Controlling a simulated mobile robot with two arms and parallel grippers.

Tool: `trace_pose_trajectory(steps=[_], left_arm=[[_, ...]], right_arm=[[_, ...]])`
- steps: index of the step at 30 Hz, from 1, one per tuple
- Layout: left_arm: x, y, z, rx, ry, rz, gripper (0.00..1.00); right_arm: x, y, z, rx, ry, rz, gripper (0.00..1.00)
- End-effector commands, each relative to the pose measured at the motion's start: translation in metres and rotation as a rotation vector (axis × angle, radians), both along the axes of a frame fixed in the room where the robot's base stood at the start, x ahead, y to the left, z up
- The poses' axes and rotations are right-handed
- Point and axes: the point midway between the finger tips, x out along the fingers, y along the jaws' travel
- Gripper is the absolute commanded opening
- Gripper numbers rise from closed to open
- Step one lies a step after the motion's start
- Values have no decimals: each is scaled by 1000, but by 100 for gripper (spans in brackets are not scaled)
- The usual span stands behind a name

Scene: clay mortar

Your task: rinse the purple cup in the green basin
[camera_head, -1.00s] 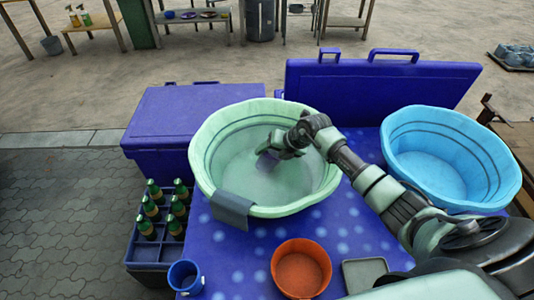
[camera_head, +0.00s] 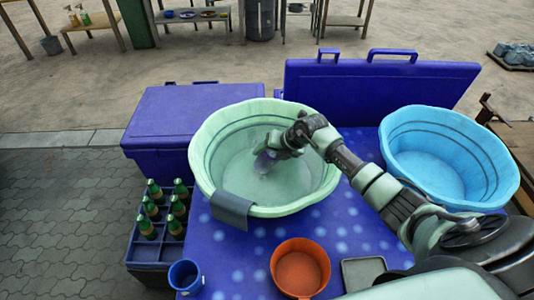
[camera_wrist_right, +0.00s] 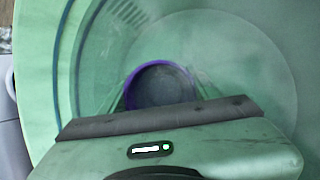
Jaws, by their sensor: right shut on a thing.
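The green basin (camera_head: 215,183) stands on the blue spotted table and holds what looks like shallow, cloudy water. My right gripper (camera_head: 267,158) reaches down into the basin from the right and is shut on the purple cup (camera_head: 263,165), low inside near the middle. In the right wrist view the cup's purple rim (camera_wrist_right: 160,65) shows as a ring with a dark grey inside, just beyond my gripper. The fingers are mostly hidden there behind the gripper body. The basin wall (camera_wrist_right: 40,60) curves around at the left. My left gripper is not in view.
A dark cloth (camera_head: 232,210) hangs over the basin's front rim. A light blue basin (camera_head: 480,190) stands at the right. An orange bowl (camera_head: 300,270), a blue cup (camera_head: 186,276) and a grey tray (camera_head: 363,273) lie in front. A bottle crate (camera_head: 150,250) is at the left.

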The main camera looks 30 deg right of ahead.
Motion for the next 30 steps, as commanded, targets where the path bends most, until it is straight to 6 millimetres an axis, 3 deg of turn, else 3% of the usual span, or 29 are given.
trace_pose_trajectory(steps=[8,30], left_arm=[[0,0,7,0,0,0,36],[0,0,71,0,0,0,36]], right_arm=[[0,0,8,0,-1,1,22],[0,0,82,-1,-1,1,22]])
